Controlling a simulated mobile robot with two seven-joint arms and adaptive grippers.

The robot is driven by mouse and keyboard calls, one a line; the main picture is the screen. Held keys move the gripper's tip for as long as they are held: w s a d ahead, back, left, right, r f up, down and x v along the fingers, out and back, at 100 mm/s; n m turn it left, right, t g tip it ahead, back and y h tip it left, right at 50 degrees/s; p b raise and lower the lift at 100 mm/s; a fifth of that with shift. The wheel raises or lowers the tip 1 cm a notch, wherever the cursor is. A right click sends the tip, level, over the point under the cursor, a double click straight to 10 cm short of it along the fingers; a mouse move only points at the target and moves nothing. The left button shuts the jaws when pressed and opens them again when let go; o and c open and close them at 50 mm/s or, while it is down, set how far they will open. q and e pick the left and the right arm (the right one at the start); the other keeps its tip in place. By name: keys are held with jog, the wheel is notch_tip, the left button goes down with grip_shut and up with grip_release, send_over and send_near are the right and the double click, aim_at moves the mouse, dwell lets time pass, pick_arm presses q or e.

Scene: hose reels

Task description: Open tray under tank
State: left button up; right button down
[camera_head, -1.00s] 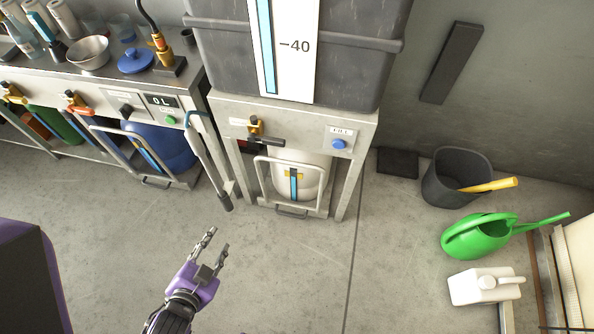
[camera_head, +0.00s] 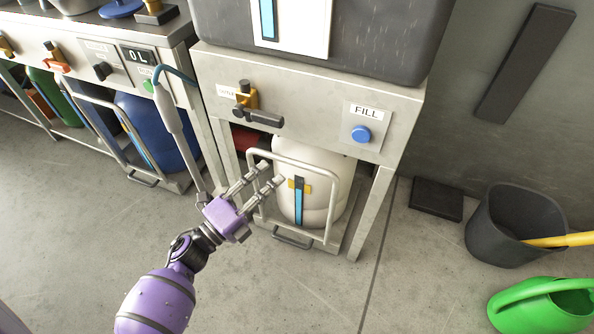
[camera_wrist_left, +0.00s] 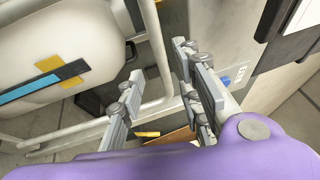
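The grey tank (camera_head: 390,35) sits on a metal stand (camera_head: 310,85). Under it is a low tray (camera_head: 335,243) with a tubular handle frame (camera_head: 292,160) at its front and a small dark pull (camera_head: 292,240) near the floor. A white jug (camera_head: 330,190) with a blue and yellow mark stands on the tray behind the frame. In the left wrist view, the frame's tube (camera_wrist_left: 158,60) passes near the spread fingers (camera_wrist_left: 165,100); contact cannot be told. My right gripper is not in view.
A brass valve (camera_head: 246,97) and a blue FILL button (camera_head: 361,134) are on the stand's front. A nozzle (camera_head: 170,105) hangs left of it. A black bucket (camera_head: 510,225) and green watering can (camera_head: 545,305) stand at right. Floor in front is clear.

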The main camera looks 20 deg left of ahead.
aim_at(290, 159)
pick_arm(q)
jog(key=b+x, duration=0.1)
jog(key=x, duration=0.7)
jog(key=shift+r, duration=0.1)
jog(key=shift+s, duration=0.1)
jog(key=shift+c, duration=0.4)
grip_shut()
